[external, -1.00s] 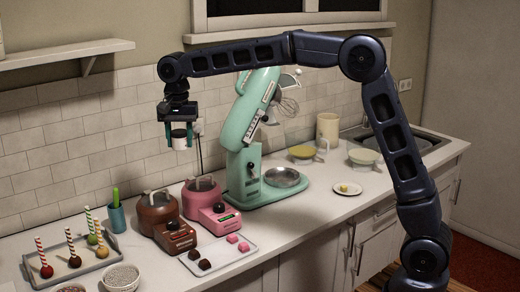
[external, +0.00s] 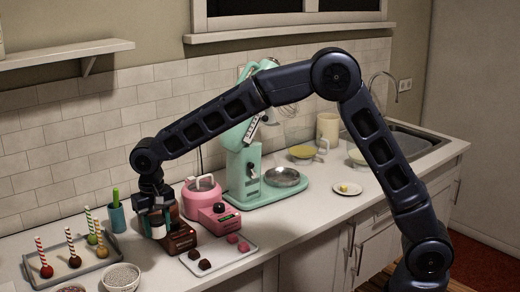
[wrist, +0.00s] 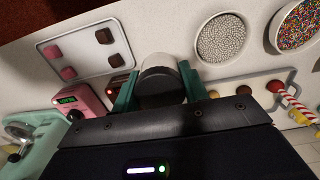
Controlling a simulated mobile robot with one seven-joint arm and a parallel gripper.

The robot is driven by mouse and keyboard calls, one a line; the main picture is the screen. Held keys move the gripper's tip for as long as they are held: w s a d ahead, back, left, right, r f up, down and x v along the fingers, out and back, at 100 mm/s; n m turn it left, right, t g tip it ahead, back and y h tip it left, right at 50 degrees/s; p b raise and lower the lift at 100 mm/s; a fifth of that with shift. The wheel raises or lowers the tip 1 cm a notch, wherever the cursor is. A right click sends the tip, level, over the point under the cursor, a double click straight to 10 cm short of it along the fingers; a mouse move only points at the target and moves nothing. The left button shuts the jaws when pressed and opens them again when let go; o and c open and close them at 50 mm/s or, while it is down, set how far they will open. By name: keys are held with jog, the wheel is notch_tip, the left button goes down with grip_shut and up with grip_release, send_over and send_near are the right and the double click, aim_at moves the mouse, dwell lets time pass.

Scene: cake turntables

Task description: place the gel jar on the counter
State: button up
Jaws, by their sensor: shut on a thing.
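The gel jar, pale with a dark lid, is between the green fingers of my gripper (external: 156,224). In the external view the jar (external: 158,232) is low over the counter (external: 305,215), in front of the brown melting pot and partly covered by the fingers. Whether its base touches the counter cannot be told. In the wrist view the jar's round dark lid (wrist: 160,86) sits between the two fingertips of the gripper (wrist: 158,88), which is shut on it.
A pink pot (external: 202,196) and a tray of sweets (external: 222,258) are to the right.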

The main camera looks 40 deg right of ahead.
aim_at(158, 234)
notch_tip(158, 234, down, 15)
jog(key=shift+f, duration=0.1)
dwell(0.5)
jog(key=o, duration=1)
jog(key=shift+f, duration=0.1)
notch_tip(158, 234, up, 12)
jog(key=shift+r, duration=0.15)
